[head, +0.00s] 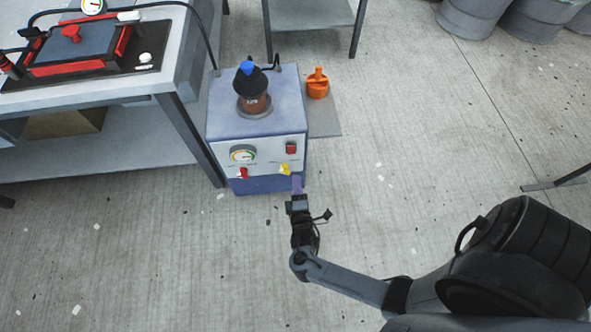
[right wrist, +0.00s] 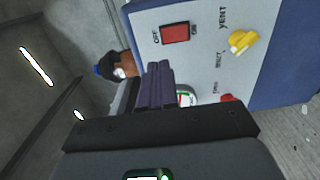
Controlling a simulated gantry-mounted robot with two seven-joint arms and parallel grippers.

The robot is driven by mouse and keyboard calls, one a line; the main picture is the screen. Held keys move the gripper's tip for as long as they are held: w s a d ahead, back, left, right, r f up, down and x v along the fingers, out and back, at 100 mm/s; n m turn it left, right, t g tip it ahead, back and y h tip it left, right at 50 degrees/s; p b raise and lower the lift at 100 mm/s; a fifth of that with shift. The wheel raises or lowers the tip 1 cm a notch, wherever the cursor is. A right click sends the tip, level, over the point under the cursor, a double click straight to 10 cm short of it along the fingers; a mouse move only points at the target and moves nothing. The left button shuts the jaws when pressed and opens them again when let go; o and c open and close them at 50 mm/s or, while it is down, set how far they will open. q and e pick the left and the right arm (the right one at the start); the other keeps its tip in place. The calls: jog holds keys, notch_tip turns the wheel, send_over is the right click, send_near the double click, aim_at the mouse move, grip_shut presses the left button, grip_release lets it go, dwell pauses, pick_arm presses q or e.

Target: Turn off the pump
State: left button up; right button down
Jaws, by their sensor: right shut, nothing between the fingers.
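The pump (head: 223,122) is a blue-grey box standing on the floor. Its front panel has a red rocker switch (head: 291,148), a yellow vent knob (head: 284,169), a red knob (head: 244,172) and a round gauge (head: 243,153). In the right wrist view the red switch (right wrist: 175,33) sits between the labels OFF and ON; I cannot tell which side is pressed. My right gripper (head: 297,184) is shut and empty, in front of the panel's lower right, below the switch. Its purple fingers (right wrist: 160,85) partly cover the gauge (right wrist: 188,97). My left gripper is not in view.
A brown bottle (head: 257,104) with a blue cap stands on the pump. An orange container (head: 317,84) is behind it to the right. A workbench (head: 170,60) with a red-framed mould (head: 75,48) is at the left. The floor in front is clear.

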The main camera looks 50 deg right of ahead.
jog(key=shift+v, duration=0.95)
